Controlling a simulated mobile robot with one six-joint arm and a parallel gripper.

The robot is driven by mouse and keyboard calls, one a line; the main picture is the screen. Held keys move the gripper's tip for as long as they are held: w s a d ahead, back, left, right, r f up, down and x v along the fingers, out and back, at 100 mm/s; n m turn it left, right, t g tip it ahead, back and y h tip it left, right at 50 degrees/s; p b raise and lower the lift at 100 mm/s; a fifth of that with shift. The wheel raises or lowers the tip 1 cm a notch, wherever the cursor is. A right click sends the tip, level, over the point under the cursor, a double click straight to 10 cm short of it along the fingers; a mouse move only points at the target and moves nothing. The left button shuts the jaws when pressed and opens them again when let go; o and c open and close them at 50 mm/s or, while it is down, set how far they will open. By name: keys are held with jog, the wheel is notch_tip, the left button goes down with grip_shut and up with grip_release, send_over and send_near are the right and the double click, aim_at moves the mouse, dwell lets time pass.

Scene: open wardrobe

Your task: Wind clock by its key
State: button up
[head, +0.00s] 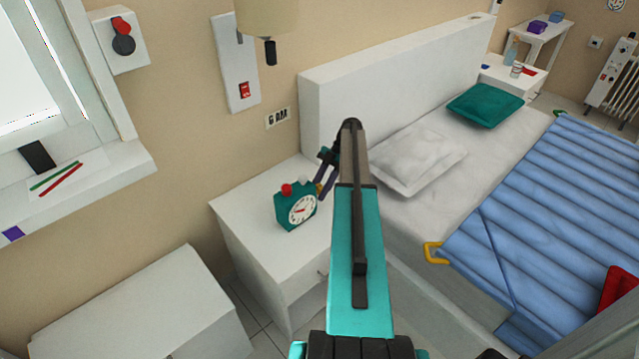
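A teal alarm clock (284,213) stands upright on the white bedside cabinet (250,205). Its white dial faces the lower right, and a red knob and a pale knob sit on top. My arm reaches up the middle of the head view and bends down at its far end. My gripper (322,188) is small and dark here, right behind the clock's right side. A tiny yellowish bit shows between the clock and the fingers; I cannot tell whether it is the key. Contact and the finger gap are too small to make out.
A bed with a white pillow (415,158) and blue quilt (560,200) is to the right, its headboard (390,80) behind my arm. A wall panel with a red switch (244,90) is above the cabinet. A white chest (150,310) stands at lower left, below the windowsill.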

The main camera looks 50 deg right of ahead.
jog(key=shift+r+g+p, duration=0.15)
jog(key=shift+g+p, duration=0.25)
jog(key=shift+p, duration=1.35)
jog(key=shift+m+p, duration=0.3)
jog(key=shift+p, duration=0.05)
jog(key=o, duration=1.1)
jog(key=shift+c, duration=0.2)
